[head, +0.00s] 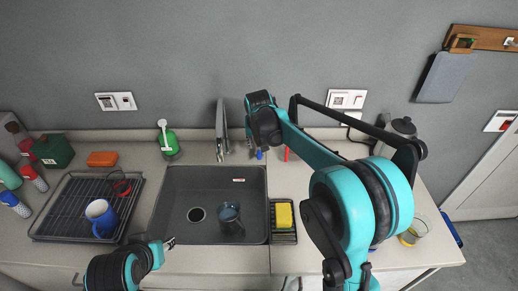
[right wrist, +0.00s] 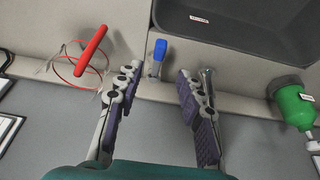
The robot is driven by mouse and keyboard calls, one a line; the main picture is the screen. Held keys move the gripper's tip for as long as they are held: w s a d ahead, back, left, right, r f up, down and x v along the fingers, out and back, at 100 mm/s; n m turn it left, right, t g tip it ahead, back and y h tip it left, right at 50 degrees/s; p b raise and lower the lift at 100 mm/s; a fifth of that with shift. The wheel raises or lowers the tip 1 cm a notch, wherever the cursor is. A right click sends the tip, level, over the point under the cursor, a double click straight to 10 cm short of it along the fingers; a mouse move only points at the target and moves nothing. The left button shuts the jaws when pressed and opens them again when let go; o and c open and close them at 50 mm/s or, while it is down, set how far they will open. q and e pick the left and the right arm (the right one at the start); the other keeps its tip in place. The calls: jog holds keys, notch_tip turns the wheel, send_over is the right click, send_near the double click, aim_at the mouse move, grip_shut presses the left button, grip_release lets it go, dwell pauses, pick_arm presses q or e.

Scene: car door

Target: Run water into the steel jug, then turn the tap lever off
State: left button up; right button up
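The steel jug (head: 231,228) stands in the dark sink (head: 185,233), right of the drain. It looks grey-blue inside; I cannot tell whether it holds water. The grey tap (head: 221,128) rises behind the sink; no stream is clear. A blue-ended upright piece (right wrist: 158,52), possibly the tap lever, stands between the fingers of my right gripper (right wrist: 162,88) in the right wrist view. These fingers are open and apart from it. The tap's metal end (right wrist: 208,78) is partly hidden by one finger. My left gripper (head: 169,244) is at the sink's front left; its opening is unclear.
A drying rack (head: 62,235) with a blue mug (head: 101,217) is left of the sink. A green bottle (head: 168,143) stands behind it. A yellow sponge (head: 284,215) lies right of the sink. A red-handled tool (right wrist: 91,50) with wire lies near my right gripper.

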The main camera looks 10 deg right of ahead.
jog(key=shift+v, duration=1.8)
jog(key=s+d+r+n+t+b, duration=0.1)
jog(key=s+d+r+b, duration=0.1)
jog(key=s, duration=1.3)
jog(key=s+f+t, duration=0.1)
jog(key=s+f, duration=0.3)
jog(key=s, duration=0.4)
jog(key=s+d+f+n+y+b, duration=0.1)
jog(key=s+f, duration=0.3)
jog(key=s, duration=0.4)
jog(key=shift+d+t, duration=0.2)
jog(key=shift+t, duration=0.2)
jog(key=shift+f, duration=0.1)
